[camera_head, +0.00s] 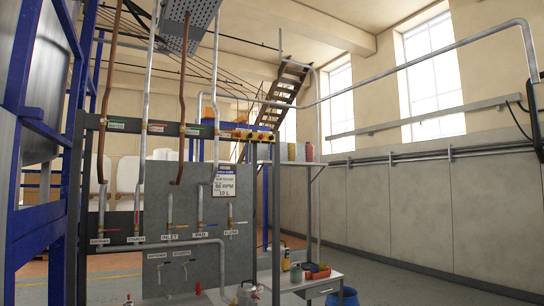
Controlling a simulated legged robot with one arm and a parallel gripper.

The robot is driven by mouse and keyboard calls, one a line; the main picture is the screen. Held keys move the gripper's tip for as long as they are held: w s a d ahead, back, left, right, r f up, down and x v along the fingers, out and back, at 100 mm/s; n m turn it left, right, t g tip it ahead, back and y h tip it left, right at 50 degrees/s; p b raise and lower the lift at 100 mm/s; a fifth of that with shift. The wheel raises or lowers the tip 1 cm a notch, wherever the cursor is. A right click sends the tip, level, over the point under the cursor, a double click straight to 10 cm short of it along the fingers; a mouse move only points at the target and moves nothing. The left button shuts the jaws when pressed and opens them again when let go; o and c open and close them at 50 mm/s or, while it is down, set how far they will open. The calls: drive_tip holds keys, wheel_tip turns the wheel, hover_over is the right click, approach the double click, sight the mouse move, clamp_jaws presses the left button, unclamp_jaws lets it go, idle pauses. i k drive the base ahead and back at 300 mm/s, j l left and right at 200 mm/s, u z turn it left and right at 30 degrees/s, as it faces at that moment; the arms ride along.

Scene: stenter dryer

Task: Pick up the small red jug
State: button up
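I cannot make out the small red jug with certainty. A tiny red object (198,287) shows low in the frame, in front of the grey panel, too small to identify. An orange-red tray-like item (318,271) sits on the white bench (318,284) at the lower right of the panel. My gripper is not in view.
A grey panel (180,212) with pipes, valves and labels stands at centre-left. A blue steel frame (36,225) fills the left edge. Floor at the right (400,290) is clear.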

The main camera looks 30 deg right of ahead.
sight(309, 148)
drive_tip(key=i+l+z, duration=0.35)
drive_tip(key=i, duration=0.5)
drive_tip(key=i+l+z, duration=0.1)
drive_tip(key=i+z, duration=0.2)
drive_tip(key=i, duration=0.6)
drive_tip(key=i+j+z, duration=0.1)
drive_tip(key=i+z, duration=0.25)
drive_tip(key=i, duration=0.55)
drive_tip(key=i+l+z, duration=0.25)
drive_tip(key=i+z, duration=0.6)
drive_tip(key=i+j+z, duration=0.1)
drive_tip(key=i+z, duration=0.3)
drive_tip(key=i, duration=0.2)
drive_tip(key=i+l+z, duration=0.1)
drive_tip(key=i, duration=0.65)
drive_tip(key=i+l, duration=0.2)
drive_tip(key=i, duration=0.55)
drive_tip(key=z, duration=0.05)
